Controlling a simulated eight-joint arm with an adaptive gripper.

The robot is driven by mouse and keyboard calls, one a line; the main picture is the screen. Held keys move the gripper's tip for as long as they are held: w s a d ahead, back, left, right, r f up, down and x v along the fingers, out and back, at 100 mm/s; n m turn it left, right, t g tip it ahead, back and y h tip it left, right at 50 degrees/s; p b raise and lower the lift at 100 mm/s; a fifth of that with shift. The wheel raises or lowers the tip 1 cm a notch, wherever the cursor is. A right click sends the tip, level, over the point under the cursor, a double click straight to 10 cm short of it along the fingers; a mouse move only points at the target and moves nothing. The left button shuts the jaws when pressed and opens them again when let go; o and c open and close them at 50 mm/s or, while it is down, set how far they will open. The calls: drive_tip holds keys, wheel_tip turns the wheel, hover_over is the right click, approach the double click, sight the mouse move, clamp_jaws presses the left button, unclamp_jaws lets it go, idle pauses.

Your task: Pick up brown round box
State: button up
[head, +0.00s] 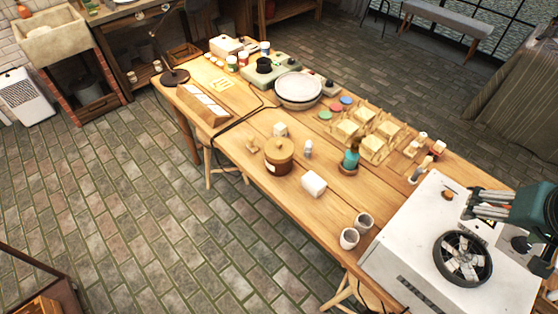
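The brown round box (279,157) is a short, wide, round container with a lid and a small knob on top. It stands upright near the front edge of the wooden table, about mid-length in the head view, with a pale label on its side. Nothing covers it.
Two cups (349,238) stand farther right. A black cable (236,121) runs left of it.

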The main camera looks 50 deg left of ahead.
drive_tip(key=w+a+n+g+p, duration=0.1)
drive_tip(key=w+a, duration=0.2)
drive_tip(key=a, duration=0.4)
drive_tip(key=w+a+n+g+p, duration=0.1)
drive_tip(key=w+a+n, duration=0.15)
drive_tip(key=a, duration=0.55)
drive_tip(key=n+g+p, duration=0.2)
drive_tip(key=n, duration=0.2)
hover_over(279, 142)
drive_tip(key=w+d, duration=0.5)
drive_tip(key=d, duration=0.3)
drive_tip(key=w+d, duration=0.4)
drive_tip(key=d, duration=0.3)
wheel_tip(279, 142, down, 10)
drive_tip(key=s+a+f+n, duration=0.1)
drive_tip(key=s+a+f, duration=0.2)
drive_tip(key=a, duration=0.1)
drive_tip(key=s+a+f+g+p, duration=0.1)
drive_tip(key=s+a+f, duration=0.1)
drive_tip(key=a, duration=0.3)
drive_tip(key=s+a+f+n+h, duration=0.1)
drive_tip(key=s+a+f, duration=0.2)
drive_tip(key=a+f, duration=0.2)
drive_tip(key=shift+s+a+n, duration=0.2)
drive_tip(key=shift+s+n, duration=0.15)
drive_tip(key=shift+s+a+f, duration=0.2)
drive_tip(key=shift+s+a, duration=0.05)
drive_tip(key=shift+a, duration=0.05)
drive_tip(key=shift+f, duration=1.3)
